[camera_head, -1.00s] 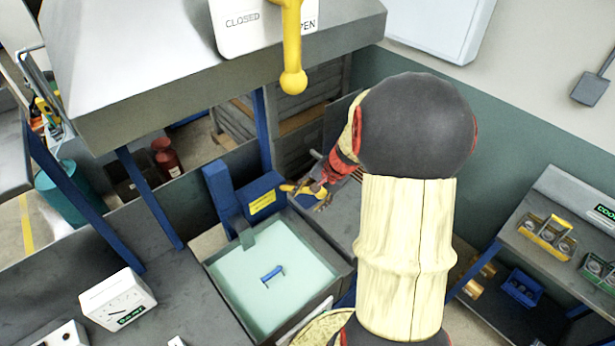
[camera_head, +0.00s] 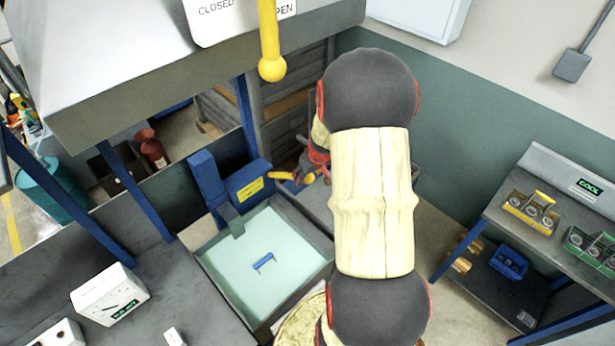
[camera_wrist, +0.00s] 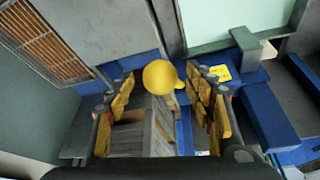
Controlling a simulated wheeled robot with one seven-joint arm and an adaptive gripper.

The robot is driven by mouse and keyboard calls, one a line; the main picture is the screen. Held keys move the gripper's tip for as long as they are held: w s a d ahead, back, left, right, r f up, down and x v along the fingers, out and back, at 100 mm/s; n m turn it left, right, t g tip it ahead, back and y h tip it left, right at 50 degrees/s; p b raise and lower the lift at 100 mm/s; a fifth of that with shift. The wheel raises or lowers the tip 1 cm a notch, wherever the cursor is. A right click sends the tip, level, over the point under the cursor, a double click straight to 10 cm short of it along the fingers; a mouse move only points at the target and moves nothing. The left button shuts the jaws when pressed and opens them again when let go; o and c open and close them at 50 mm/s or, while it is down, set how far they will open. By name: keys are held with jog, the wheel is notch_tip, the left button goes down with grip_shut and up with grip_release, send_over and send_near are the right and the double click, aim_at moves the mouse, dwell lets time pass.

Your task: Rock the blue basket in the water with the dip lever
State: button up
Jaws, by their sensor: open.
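The blue basket shows only as a small blue handle (camera_head: 263,262) above the pale green water of the tank (camera_head: 305,288). The rest of the basket is hidden under the water. The dip lever has a blue housing (camera_head: 240,187) with a yellow label at the tank's back edge, and a yellow arm (camera_head: 283,175) pointing right. In the wrist view its round yellow knob (camera_wrist: 159,76) appears between the finger pads. My gripper (camera_wrist: 165,92) is open, one row of yellow pads on each side of the knob. Contact cannot be told. In the head view my gripper (camera_head: 312,172) is partly hidden by my arm.
A grey hood with another yellow ball-ended handle (camera_head: 271,68) hangs above the tank. A white dial box (camera_head: 108,294) stands on the left bench. A rack (camera_head: 500,195) with several small baskets stands at the right. A slotted grate (camera_wrist: 42,42) lies beside my gripper.

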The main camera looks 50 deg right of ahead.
jog(key=shift+x, duration=1.25)
jog(key=shift+c, duration=0.9)
jog(key=c, duration=1.1)
grip_shut()
